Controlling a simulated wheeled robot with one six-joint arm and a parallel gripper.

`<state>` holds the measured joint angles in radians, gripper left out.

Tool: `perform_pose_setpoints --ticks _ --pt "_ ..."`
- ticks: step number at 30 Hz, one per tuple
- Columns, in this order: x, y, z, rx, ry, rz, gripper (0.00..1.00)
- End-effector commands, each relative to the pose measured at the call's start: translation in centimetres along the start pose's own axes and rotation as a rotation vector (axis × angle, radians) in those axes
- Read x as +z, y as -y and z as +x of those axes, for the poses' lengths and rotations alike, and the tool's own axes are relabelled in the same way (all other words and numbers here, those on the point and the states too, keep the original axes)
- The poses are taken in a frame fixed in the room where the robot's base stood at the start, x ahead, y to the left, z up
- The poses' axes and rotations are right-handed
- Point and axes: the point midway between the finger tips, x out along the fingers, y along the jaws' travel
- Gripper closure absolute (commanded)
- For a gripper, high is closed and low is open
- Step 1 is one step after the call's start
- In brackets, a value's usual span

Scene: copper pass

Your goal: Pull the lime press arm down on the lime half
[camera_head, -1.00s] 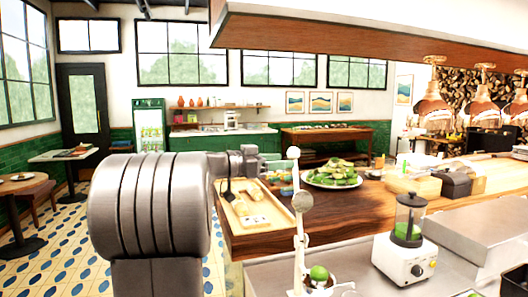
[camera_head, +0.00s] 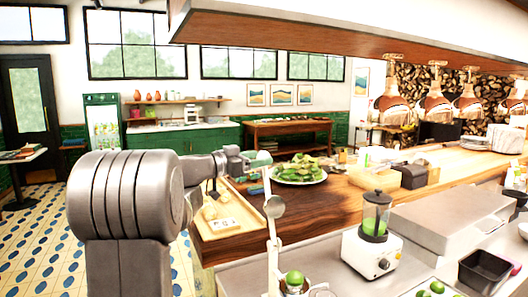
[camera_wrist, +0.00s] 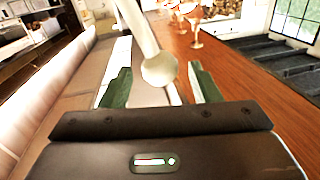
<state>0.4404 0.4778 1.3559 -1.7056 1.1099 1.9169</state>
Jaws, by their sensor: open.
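In the wrist view my gripper (camera_wrist: 159,76) is open. Its two green fingers stand to the left and right of the lever's round knob (camera_wrist: 159,69). The knob appears between them, and I cannot tell whether either finger touches it. The lime is out of the wrist view.
A blender (camera_head: 374,232) stands right of the press on the steel counter. Behind are a wooden board (camera_head: 222,236) and a plate of green produce (camera_head: 299,172) on the wooden counter. A dark bin (camera_head: 485,270) and more limes are at the lower right. A copper-lamp hood hangs above.

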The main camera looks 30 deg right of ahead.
Motion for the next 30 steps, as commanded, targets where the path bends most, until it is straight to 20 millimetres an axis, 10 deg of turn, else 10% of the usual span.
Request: perform_pose_setpoints --ticks 17,26,30 --pt "0.0 0.0 3.0 -0.001 0.000 0.000 0.44" --pt "0.0 0.0 3.0 -0.001 0.000 0.000 1.00" --pt "0.1 0.0 3.0 0.000 0.000 0.001 1.00"
